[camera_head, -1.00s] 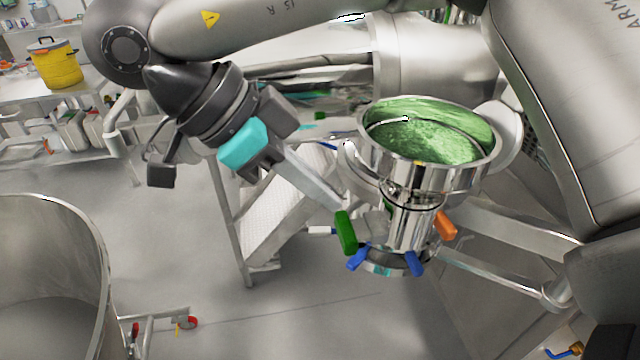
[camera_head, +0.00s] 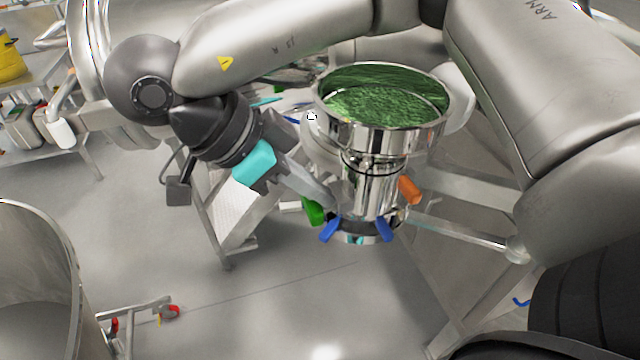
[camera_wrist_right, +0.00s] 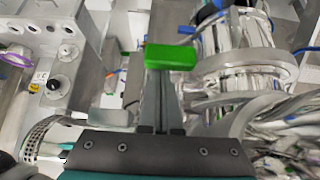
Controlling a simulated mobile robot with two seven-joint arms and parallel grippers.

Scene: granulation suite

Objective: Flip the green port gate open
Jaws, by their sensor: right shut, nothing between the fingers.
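The green port gate handle (camera_head: 312,212) shows low on the left side of the polished steel port under a round bowl (camera_head: 432,130) holding green material. My right gripper (camera_head: 330,200), with a cyan pad, reaches down to it from the upper left. Its fingers are shut with nothing between them and hide part of the handle. In the right wrist view the green handle (camera_wrist_right: 170,57) lies across the tips of the shut fingers (camera_wrist_right: 160,85); I cannot tell if they touch. My left gripper is not in view.
Blue levers (camera_head: 330,230) and an orange lever (camera_head: 409,190) sit around the port, close to my fingers. A large steel vessel (camera_head: 40,285) stands at lower left. A caster with a red part (camera_head: 168,312) is beside it. The floor between is clear.

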